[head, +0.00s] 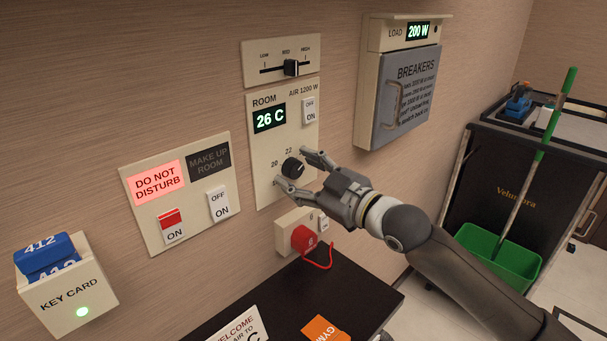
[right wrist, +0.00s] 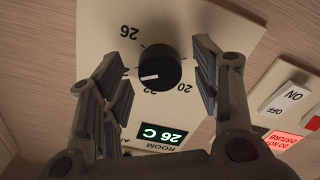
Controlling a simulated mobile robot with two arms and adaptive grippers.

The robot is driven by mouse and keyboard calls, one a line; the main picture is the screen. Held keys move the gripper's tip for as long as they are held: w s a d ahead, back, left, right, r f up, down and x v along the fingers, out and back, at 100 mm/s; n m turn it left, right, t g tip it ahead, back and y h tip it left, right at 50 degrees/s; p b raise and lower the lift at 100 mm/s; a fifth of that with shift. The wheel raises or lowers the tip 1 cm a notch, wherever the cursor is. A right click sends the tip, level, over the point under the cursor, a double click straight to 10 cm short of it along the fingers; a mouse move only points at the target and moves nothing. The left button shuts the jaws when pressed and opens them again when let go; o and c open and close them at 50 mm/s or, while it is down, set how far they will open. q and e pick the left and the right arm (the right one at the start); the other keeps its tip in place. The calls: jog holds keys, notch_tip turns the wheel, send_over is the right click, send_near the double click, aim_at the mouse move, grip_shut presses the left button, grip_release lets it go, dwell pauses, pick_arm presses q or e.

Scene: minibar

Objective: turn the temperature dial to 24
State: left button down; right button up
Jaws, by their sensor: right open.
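The temperature dial (head: 292,168) is a round black knob on the cream ROOM panel (head: 262,184). In the right wrist view the dial (right wrist: 158,62) has a white mark on its lower-left side; exactly which number it points at is hard to tell. The numbers 20, 22 and 26 show around it; 24 is not visible. The display (head: 269,117) reads 26 C. My right gripper (head: 302,169) is open, with one finger on each side of the dial. In the right wrist view gaps show between the dial and both fingers (right wrist: 163,65). My left gripper is not in view.
An ON/OFF switch (head: 310,111) and a slider panel (head: 281,60) are above. A red plug (head: 304,239) with a cord loop is just below the gripper. The DO NOT DISTURB panel (head: 148,216) is left; the breaker box (head: 407,95) is upper right. A dark counter (head: 350,292) lies below.

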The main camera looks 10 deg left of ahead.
jog(key=shift+d, duration=0.15)
jog(key=v, duration=1.1)
jog(key=shift+s+d, duration=0.25)
jog(key=shift+d, duration=0.05)
